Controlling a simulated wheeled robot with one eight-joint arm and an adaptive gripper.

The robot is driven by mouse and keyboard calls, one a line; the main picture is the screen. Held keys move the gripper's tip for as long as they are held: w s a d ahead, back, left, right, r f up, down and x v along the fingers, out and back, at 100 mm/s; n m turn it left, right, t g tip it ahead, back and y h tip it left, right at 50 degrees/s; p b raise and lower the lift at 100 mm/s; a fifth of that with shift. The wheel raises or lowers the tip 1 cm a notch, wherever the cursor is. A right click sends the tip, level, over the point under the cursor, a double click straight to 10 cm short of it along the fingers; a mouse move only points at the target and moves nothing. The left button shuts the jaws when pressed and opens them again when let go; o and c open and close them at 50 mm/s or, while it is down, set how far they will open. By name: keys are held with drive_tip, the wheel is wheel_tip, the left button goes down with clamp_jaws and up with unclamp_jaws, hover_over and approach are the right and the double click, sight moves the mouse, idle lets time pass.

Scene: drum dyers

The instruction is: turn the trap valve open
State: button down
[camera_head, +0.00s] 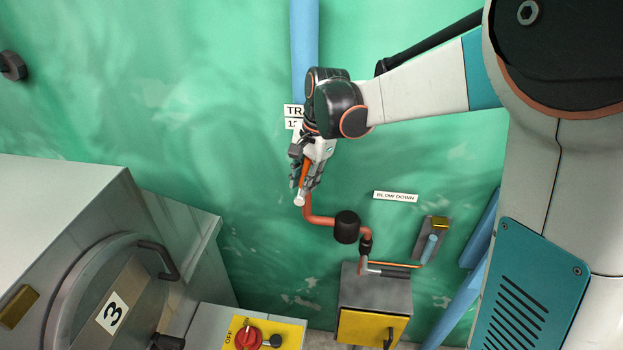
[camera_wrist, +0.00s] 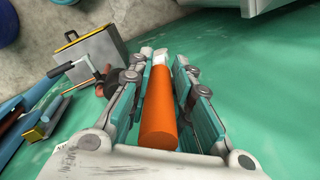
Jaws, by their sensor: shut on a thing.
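The trap valve's orange lever handle (camera_head: 304,172) is on the pipe run on the green wall. My gripper (camera_head: 305,180) is shut around it, a finger on each side. The lever points down in the head view, with a pale end at the bottom. In the wrist view, the orange handle (camera_wrist: 159,110) lies lengthwise between the fingers of my gripper (camera_wrist: 160,75). The valve body is mostly hidden by my gripper. A copper pipe (camera_head: 320,220) leads right from below the handle to a black cylinder (camera_head: 346,227).
A partly covered sign (camera_head: 291,111) starting "TR" is behind my wrist. A "BLOW DOWN" sign (camera_head: 395,197) is to the right. A grey box (camera_head: 377,293) with a yellow front stands below. A grey drum machine (camera_head: 75,240) marked 3 fills the lower left.

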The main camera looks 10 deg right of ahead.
drive_tip(key=shift+w+a+r+g+h, duration=0.1)
drive_tip(key=shift+w+a+g+h, duration=0.1)
drive_tip(key=shift+a+h, duration=0.25)
drive_tip(key=shift+w+a+g+h, duration=0.1)
drive_tip(key=shift+a+g+h, duration=0.15)
drive_tip(key=shift+h, duration=0.2)
drive_tip(key=c, duration=1.4)
unclamp_jaws()
drive_tip(key=shift+a, duration=0.15)
drive_tip(key=shift+c, duration=0.2)
wheel_tip(320, 180, up, 12)
